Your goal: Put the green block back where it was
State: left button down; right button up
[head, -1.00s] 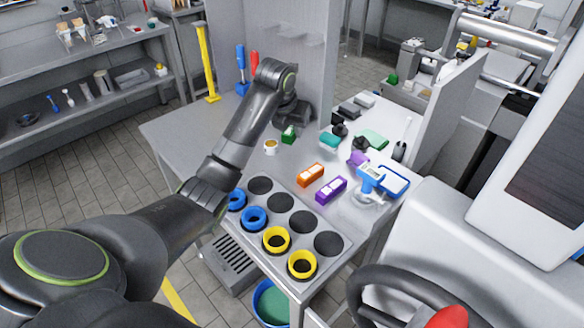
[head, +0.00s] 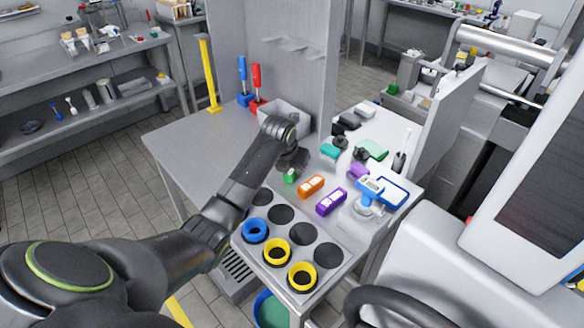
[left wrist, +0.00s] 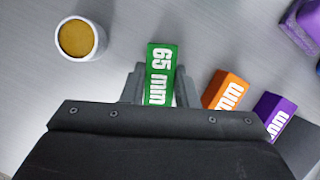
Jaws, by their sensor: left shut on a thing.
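The green block (head: 291,176), marked "65 mm", is held in my left gripper (head: 290,170), just left of the orange block. In the left wrist view the green block (left wrist: 162,70) stands between the two fingers of the left gripper (left wrist: 158,85), which are shut on its sides. An orange block (head: 311,186) and a purple block (head: 331,201) sit in a row to its right. They also show in the left wrist view, orange (left wrist: 227,90) and purple (left wrist: 271,116). I cannot tell whether the green block touches the table. My right gripper is not in view.
A grey rack (head: 346,258) with round dark wells and blue and yellow rings is at the table's front. A white cup with yellow-brown contents (left wrist: 80,39) stands left of the green block. A blue device (head: 371,186) stands at right. The left tabletop (head: 190,150) is clear.

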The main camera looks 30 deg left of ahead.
pick_arm(q)
jog(key=shift+f, duration=0.2)
jog(key=c, duration=1.1)
grip_release()
jog(key=shift+r, duration=0.1)
jog(key=shift+r, duration=0.1)
jog(key=shift+r, duration=0.2)
jog(key=v, duration=1.1)
jog(key=shift+s+r+b, duration=0.15)
jog(key=shift+r+b, duration=0.15)
jog(key=shift+r, duration=0.05)
